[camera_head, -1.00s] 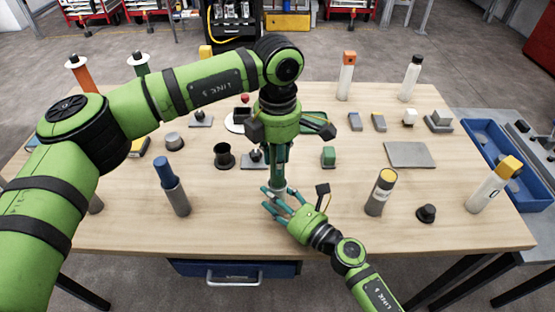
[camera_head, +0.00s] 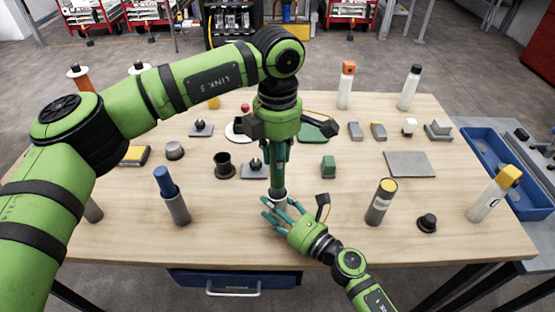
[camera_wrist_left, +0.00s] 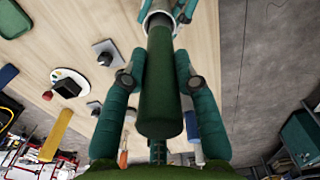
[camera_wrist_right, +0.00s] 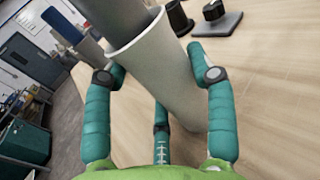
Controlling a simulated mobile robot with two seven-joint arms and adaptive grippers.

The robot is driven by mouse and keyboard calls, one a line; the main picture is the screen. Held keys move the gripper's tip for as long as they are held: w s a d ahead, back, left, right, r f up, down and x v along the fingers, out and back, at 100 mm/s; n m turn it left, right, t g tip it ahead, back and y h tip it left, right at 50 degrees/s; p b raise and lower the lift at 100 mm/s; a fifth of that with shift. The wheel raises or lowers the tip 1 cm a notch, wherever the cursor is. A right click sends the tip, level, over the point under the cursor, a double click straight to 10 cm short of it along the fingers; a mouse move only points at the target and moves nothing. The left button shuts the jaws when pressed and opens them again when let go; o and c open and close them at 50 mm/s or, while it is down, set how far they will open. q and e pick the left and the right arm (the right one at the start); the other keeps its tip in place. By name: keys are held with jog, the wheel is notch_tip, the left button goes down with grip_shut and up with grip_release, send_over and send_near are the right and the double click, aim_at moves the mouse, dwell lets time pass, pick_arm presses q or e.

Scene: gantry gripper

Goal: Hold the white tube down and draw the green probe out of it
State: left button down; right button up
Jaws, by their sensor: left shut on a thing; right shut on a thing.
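The green probe (camera_wrist_left: 160,85) stands upright in the left wrist view, between the fingers of my left gripper (camera_head: 279,172), which is shut on it. Its lower end goes toward the mouth of the white tube (camera_wrist_left: 158,18). In the right wrist view the white tube (camera_wrist_right: 172,75) is between the fingers of my right gripper (camera_wrist_right: 160,95), which is shut on it low down near the table. A grey cylindrical part (camera_wrist_right: 112,20) shows at the tube's mouth. My left gripper is straight above my right one. In the head view the fingers hide most of the tube.
A blue-topped grey cylinder (camera_head: 172,197) stands to the left and a yellow-topped grey one (camera_head: 381,203) to the right. A black cup (camera_head: 224,166) and a green block (camera_head: 328,167) are close by. A blue tray (camera_head: 505,165) lies at the right edge.

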pick_arm(q)
jog(key=shift+r, duration=0.3)
jog(key=shift+r, duration=1.35)
jog(key=shift+r, duration=1.5)
pick_arm(e)
jog(key=o, duration=1.2)
jog(key=shift+o, duration=0.2)
jog(key=shift+d, duration=0.1)
